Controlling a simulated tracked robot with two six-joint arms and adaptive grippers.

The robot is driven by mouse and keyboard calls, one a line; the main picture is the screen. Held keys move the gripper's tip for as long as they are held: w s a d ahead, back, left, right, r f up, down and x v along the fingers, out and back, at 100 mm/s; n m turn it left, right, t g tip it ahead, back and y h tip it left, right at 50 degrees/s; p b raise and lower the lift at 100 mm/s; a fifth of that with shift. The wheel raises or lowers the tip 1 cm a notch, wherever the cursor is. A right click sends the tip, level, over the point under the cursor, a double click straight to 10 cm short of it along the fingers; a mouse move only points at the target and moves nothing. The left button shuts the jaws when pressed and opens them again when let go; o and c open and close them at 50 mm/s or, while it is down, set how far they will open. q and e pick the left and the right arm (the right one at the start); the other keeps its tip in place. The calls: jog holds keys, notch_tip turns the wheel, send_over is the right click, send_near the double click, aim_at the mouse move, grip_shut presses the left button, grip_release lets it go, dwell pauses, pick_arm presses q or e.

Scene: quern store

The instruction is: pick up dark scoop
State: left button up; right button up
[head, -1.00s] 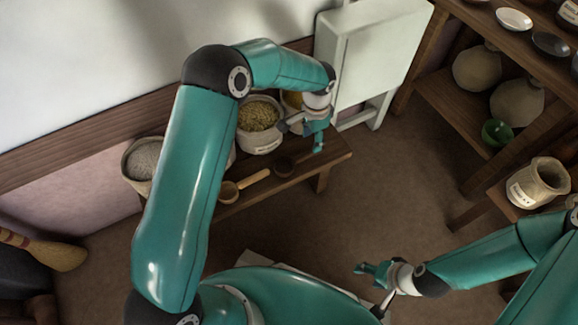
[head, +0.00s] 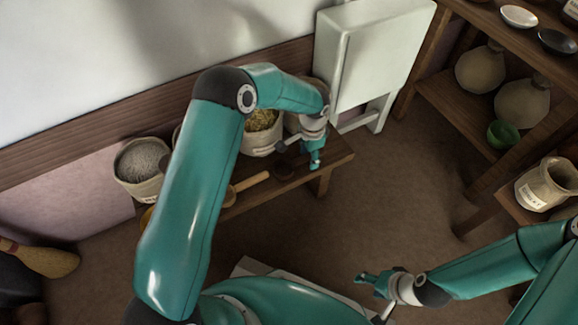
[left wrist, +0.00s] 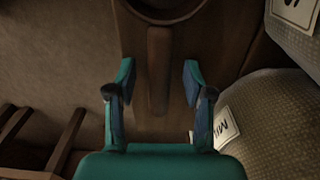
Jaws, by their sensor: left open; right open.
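The dark scoop (head: 284,170) lies on the wooden bench (head: 338,160), partly hidden by my left arm in the head view. In the left wrist view its dark bowl (left wrist: 172,6) is cut off at the top edge and its brown handle (left wrist: 158,70) points down toward my palm. My left gripper (head: 315,160) is open over the bench. In the left wrist view its two fingers (left wrist: 159,68) stand on either side of the handle, apart from it. How high they are above it I cannot tell. My right gripper (head: 368,278) is open and empty over the floor.
A lighter wooden scoop (head: 248,182) lies to the left on the bench. Labelled sacks of grain stand along the wall, one pale (head: 142,158) and one yellow (head: 260,140). A white cabinet (head: 375,60) and a shelf with jars (head: 545,190) stand to the right. The middle floor is clear.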

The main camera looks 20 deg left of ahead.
pick_arm(q)
grip_shut()
